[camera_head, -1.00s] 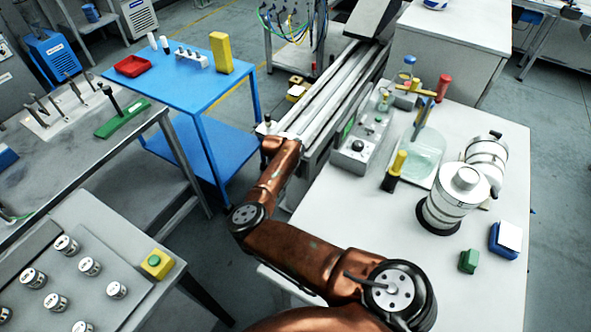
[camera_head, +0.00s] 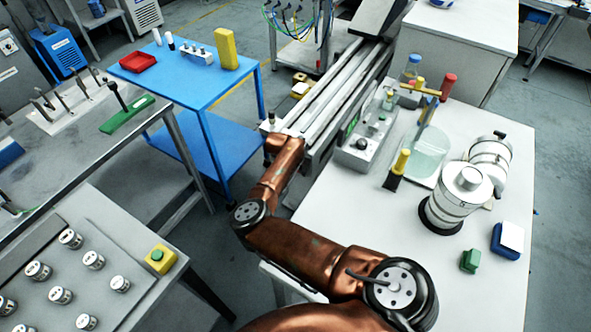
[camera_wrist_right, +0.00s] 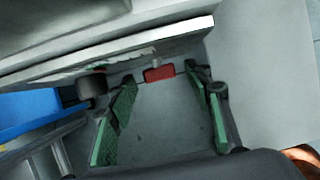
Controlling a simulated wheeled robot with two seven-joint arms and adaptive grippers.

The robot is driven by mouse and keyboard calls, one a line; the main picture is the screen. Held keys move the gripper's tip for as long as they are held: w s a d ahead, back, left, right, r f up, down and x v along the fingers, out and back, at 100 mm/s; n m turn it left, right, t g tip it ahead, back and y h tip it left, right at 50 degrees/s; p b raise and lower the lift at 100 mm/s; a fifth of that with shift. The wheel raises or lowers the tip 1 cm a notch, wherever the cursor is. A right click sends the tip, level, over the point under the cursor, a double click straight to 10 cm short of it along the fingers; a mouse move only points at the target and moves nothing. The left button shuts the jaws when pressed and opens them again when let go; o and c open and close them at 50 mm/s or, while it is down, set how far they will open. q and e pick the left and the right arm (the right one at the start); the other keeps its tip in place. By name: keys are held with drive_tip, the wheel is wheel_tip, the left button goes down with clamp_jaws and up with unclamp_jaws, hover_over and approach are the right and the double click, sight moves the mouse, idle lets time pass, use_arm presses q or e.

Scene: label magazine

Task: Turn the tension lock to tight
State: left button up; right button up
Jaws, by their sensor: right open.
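A small red block-shaped part (camera_wrist_right: 159,73), which may be the tension lock, sits at the edge of a pale panel in the right wrist view. No marking on it is readable, so its setting cannot be told. My right gripper (camera_wrist_right: 158,84) is open, its green-padded fingers apart on either side of the red part, with nothing visibly held. I cannot tell whether a finger touches it. In the head view my copper right arm reaches to the near end of the conveyor rails (camera_head: 335,90); its gripper is hidden there. My left gripper is not in view.
A blue table (camera_head: 190,85) stands left of the rails, holding a red tray (camera_head: 137,62) and a yellow block (camera_head: 226,48). A white table (camera_head: 330,215) at right carries a grey control box (camera_head: 362,150) and white cylinders (camera_head: 462,195). Floor shows between the tables.

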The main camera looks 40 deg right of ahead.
drive_tip(key=v, duration=1.1)
drive_tip(key=shift+r, duration=0.35)
drive_tip(key=shift+a, duration=0.1)
